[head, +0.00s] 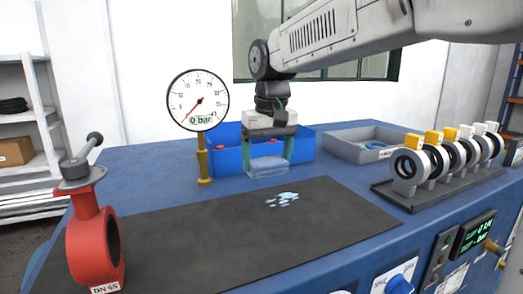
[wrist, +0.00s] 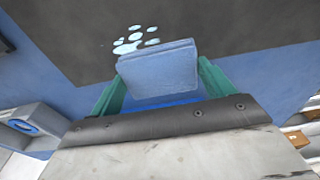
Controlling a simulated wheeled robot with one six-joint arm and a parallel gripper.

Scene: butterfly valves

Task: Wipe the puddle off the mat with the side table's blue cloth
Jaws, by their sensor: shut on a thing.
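My gripper (head: 268,160) points down above the table, just behind the far edge of the dark mat (head: 205,235). It is shut on a folded pale blue cloth (head: 269,167). In the wrist view the cloth (wrist: 158,70) sits between the two green fingers of my gripper (wrist: 158,82). The puddle (head: 283,198) is a group of light blue blots on the mat, in front of the cloth and a little to its right. In the wrist view the puddle (wrist: 133,40) lies just beyond the cloth, which may cover part of it there. I cannot tell whether the cloth touches the table.
A blue bin (head: 228,160) stands behind my gripper. A pressure gauge (head: 198,101) on a brass post stands to its left. A red valve (head: 94,245) stands at the mat's left end. A grey tray (head: 350,145) and a rack of valve rings (head: 440,165) are on the right.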

